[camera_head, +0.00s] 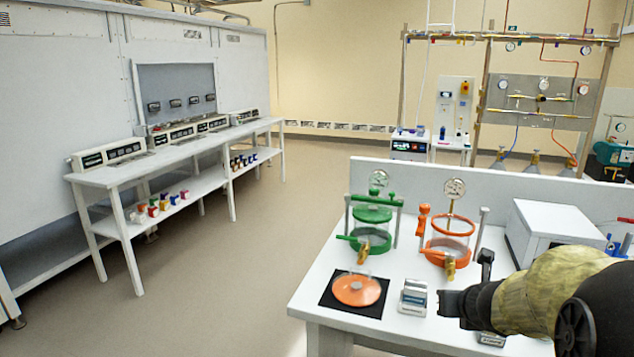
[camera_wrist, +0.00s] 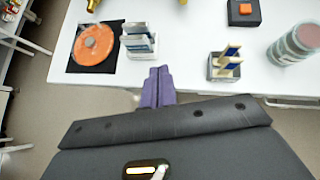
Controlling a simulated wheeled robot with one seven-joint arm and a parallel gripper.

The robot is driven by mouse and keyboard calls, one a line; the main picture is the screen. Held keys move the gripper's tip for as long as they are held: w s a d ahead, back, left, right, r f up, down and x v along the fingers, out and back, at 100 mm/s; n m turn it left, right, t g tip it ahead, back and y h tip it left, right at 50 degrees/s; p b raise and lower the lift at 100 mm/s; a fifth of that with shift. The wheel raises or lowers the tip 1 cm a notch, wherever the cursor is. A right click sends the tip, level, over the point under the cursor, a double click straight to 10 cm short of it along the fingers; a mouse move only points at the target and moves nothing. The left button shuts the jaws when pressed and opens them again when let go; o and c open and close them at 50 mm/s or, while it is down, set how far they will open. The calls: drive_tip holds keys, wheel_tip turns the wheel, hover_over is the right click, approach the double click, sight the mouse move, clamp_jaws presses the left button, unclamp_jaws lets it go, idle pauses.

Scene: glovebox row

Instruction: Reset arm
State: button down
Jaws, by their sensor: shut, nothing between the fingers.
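My gripper (camera_head: 447,302) is at the right in the head view, over the front part of the white table (camera_head: 308,297). In the wrist view my gripper (camera_wrist: 158,74) shows its two purple fingers pressed together with nothing between them. A small rack with upright plates (camera_wrist: 138,42) stands just beyond the fingertips to the left. That rack also shows in the head view (camera_head: 413,297). My arm comes in from the right edge and hides part of the table.
An orange disc (camera_head: 356,289) lies on a black mat (camera_head: 329,299). A green vessel (camera_head: 371,232) and an orange vessel (camera_head: 449,240) stand behind it. A white box (camera_head: 540,226) is at the right. A second rack (camera_wrist: 224,67) is right of my fingers. The floor at left (camera_head: 220,270) is clear.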

drive_tip(key=s+a+f+m+g+y, duration=0.1)
drive_tip(key=s+a+f+m+g, duration=0.6)
drive_tip(key=m, duration=1)
drive_tip(key=s+a+f+m+g, duration=0.1)
drive_tip(key=s+a+f+m, duration=0.45)
drive_tip(key=s+m, duration=0.9)
drive_tip(key=w+r+m+p, duration=0.3)
drive_tip(key=r+p, duration=1)
drive_tip(key=r, duration=0.1)
drive_tip(key=shift+w+a, duration=0.15)
drive_tip(key=shift+w, duration=0.25)
drive_tip(key=shift+w, duration=0.1)
